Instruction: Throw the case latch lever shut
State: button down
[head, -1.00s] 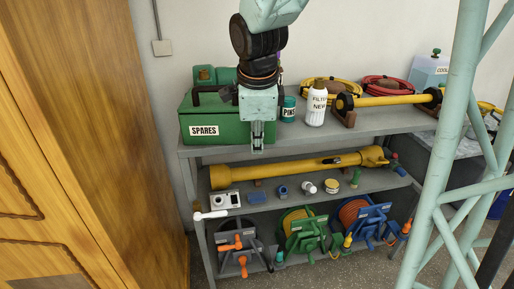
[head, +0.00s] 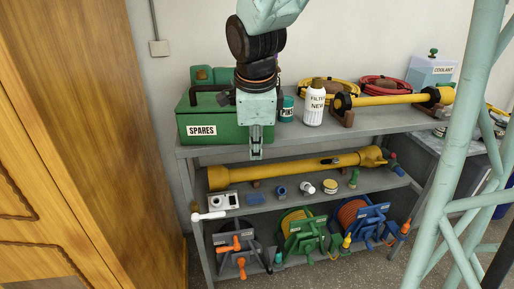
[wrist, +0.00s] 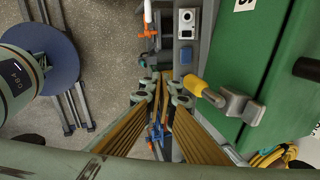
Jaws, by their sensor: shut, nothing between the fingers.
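The green case labelled SPARES (head: 216,118) stands on the top shelf in the head view. It fills the right side of the wrist view (wrist: 282,70). A latch lever with a yellow grip (wrist: 202,91) sticks out from a grey metal bracket (wrist: 238,104) on the case's face. In the head view I cannot make out the latch, which my arm seems to cover. My gripper (head: 256,154) points down in front of the case's right front. In the wrist view my gripper (wrist: 163,88) is shut and empty, left of the yellow grip, with a small gap seeming to separate them.
A PINE-type small green can (head: 286,112) and a white filter bottle (head: 314,103) stand right of the case. A yellow shaft (head: 290,168) lies on the shelf below, with a white camera-like box (head: 216,203). Hose reels (head: 303,233) stand lower.

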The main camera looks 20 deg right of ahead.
jog(key=s+a+r, duration=0.1)
jog(key=s+a, duration=0.3)
jog(key=s, duration=0.7)
jog(key=shift+a, duration=0.3)
dwell(0.4)
jog(key=s+r+n, duration=0.5)
jog(key=s+n, duration=0.5)
jog(key=n, duration=0.1)
jog(key=s+r+n+t+y, duration=0.1)
jog(key=s+r+n, duration=0.4)
jog(key=s+n, duration=0.4)
jog(key=shift+s+n, duration=0.35)
jog(key=shift+n, duration=0.85)
